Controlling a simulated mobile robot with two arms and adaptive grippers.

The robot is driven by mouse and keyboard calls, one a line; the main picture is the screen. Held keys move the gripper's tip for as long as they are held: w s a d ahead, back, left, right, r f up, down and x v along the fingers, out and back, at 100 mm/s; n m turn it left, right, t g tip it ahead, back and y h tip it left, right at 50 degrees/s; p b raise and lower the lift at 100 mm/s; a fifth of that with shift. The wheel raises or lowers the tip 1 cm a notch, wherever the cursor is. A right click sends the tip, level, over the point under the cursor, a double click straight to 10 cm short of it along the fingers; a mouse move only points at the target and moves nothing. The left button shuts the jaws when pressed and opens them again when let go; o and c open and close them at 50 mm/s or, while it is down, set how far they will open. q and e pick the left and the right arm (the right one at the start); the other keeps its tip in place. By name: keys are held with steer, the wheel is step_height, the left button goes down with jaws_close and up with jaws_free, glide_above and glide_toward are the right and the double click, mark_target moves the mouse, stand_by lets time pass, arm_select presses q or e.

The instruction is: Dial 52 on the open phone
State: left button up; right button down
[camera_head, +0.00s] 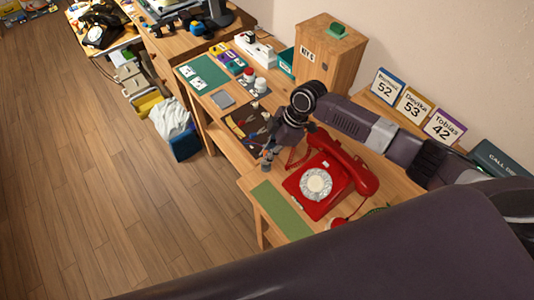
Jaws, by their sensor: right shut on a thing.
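The red rotary phone (338,198) stands on the near wooden desk, its pale round dial (316,184) facing up. Its red handset (350,166) lies along the back right side; whether it rests on the cradle is unclear. My right gripper (267,160) hangs to the left of the phone, pointing down, apart from the dial. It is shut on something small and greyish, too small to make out. A card reading 52 (384,86) stands at the back of the desk. My left gripper is not in view.
Cards reading 53 (412,103) and 42 (443,127) stand beside the 52 card. A green mat (281,209) lies left of the phone. A wooden box (329,55) stands behind. A dark phone (97,36) is far left. My dark arm link fills the foreground.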

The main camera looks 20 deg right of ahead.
steer(key=shift+f+b, duration=0.85)
steer(key=shift+f, duration=0.45)
stand_by(0.4)
steer(key=c, duration=1.9)
jaws_free()
steer(key=shift+r, duration=0.1)
steer(key=shift+d+r, duration=0.15)
steer(key=shift+r, duration=0.1)
steer(key=v, duration=1.1)
steer(key=shift+r, duration=0.2)
